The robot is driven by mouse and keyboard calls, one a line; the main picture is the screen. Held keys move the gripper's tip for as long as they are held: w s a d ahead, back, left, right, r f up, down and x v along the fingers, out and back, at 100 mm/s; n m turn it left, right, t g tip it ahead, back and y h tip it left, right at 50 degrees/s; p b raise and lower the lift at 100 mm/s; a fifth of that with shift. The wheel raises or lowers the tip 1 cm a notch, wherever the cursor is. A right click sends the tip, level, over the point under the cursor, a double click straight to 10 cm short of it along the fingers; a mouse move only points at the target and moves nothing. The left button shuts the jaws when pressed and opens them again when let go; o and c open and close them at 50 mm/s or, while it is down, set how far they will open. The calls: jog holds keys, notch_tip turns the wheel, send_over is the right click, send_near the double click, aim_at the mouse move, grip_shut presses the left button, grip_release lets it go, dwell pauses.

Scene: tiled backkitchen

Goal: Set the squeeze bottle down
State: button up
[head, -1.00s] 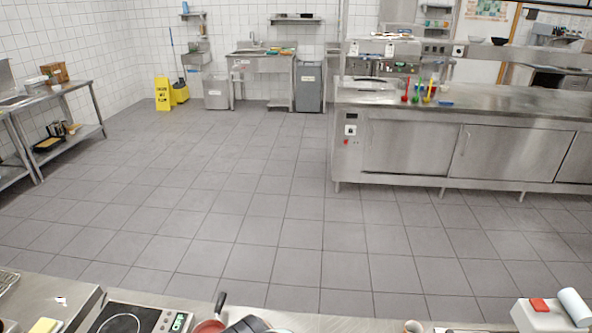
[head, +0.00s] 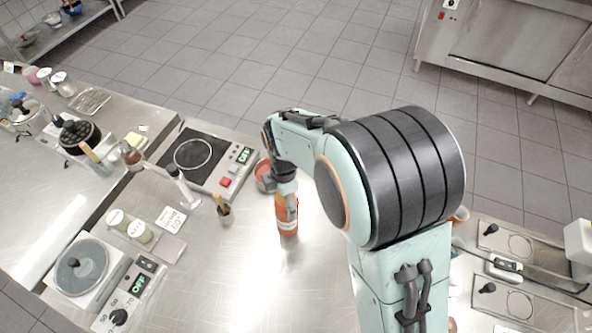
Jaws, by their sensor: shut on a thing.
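The squeeze bottle (head: 288,222) is orange-red with a pale label. It is upright over the steel counter in the middle of the head view. My gripper (head: 287,197) reaches down from above and is shut on the upper part of the bottle. My arm hides part of the gripper, and the fingertips are hard to make out. I cannot tell whether the bottle's base touches the counter or is just above it.
The steel counter (head: 235,275) is clear in front of the bottle.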

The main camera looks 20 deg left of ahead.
jog(key=shift+f, duration=0.7)
jog(key=o, duration=1.2)
jog(key=shift+f, duration=0.15)
jog(key=shift+o, duration=0.2)
notch_tip(320, 180, up, 12)
jog(key=shift+r, duration=0.2)
